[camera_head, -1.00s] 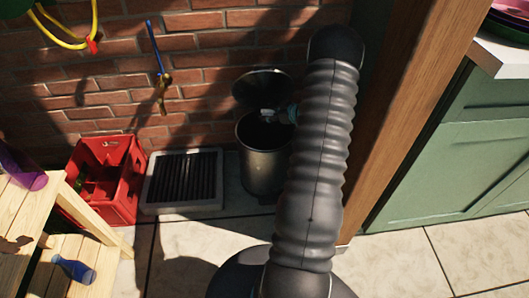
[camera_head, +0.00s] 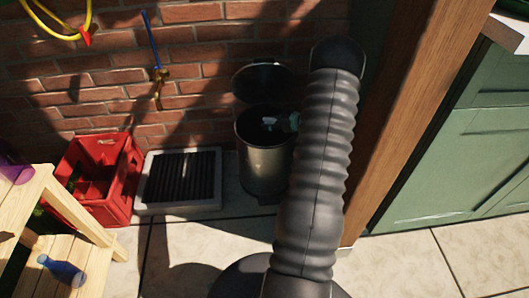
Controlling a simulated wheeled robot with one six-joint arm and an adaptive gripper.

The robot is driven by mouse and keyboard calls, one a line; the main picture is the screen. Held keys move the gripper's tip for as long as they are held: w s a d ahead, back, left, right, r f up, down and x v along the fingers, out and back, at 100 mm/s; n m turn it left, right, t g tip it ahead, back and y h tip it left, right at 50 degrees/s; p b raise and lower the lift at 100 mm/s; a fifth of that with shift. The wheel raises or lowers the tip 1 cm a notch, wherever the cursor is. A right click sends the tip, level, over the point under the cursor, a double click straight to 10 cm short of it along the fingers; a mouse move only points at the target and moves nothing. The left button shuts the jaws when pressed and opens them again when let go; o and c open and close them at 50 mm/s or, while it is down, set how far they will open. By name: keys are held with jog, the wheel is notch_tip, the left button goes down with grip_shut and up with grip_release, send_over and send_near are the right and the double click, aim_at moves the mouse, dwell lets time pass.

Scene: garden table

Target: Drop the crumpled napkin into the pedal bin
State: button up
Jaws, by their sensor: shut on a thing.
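The pedal bin (camera_head: 263,168) is a dark metal cylinder standing by the brick wall. Its lid (camera_head: 262,83) is up, and its mouth faces upward. My arm comes down from the right of the bin. My gripper (camera_head: 276,122) is at the right part of the bin mouth, pointing left, and is shut on a small pale thing (camera_head: 269,121), seemingly the crumpled napkin. It is small and in shadow, so its shape is unclear. It shows against the dark opening. My arm hides the right edge of the bin.
A grey floor grate (camera_head: 180,205) lies left of the bin, with a red crate (camera_head: 124,193) beyond it. A wooden stand (camera_head: 75,215) with a blue bottle (camera_head: 62,270) is at lower left. A wooden post (camera_head: 410,110) and green cabinet (camera_head: 455,150) stand right.

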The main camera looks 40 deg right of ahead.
jog(key=o, duration=0.8)
jog(key=shift+r, duration=0.15)
notch_tip(320, 180, up, 10)
jog(key=shift+f, duration=0.1)
dwell(0.3)
